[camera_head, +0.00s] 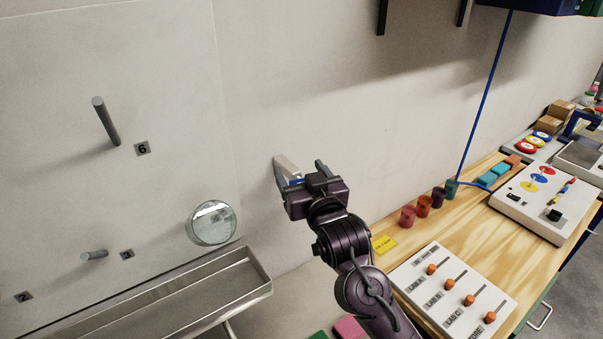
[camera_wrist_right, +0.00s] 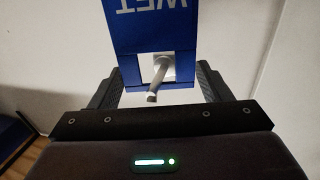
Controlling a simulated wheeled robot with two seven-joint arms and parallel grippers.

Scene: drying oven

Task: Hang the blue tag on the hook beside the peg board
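The blue tag (camera_wrist_right: 150,33) shows in the right wrist view, with "WET" upside down in the picture and an opening near its lower edge there. In the head view, only a sliver of blue shows at the wall. My right gripper (camera_head: 301,172) is at the wall, to the right of the peg board (camera_head: 160,80). Its fingers (camera_wrist_right: 158,82) are apart, one at each side of the tag; whether they touch its edges is unclear. My left gripper is out of view.
Pegs (camera_head: 106,121) and a round glass dish (camera_head: 212,223) are on the board, above a metal trough (camera_head: 180,305). A wooden bench (camera_head: 400,235) at the right carries coloured cups, a slider panel (camera_head: 440,280) and other devices. The wall above my gripper is clear.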

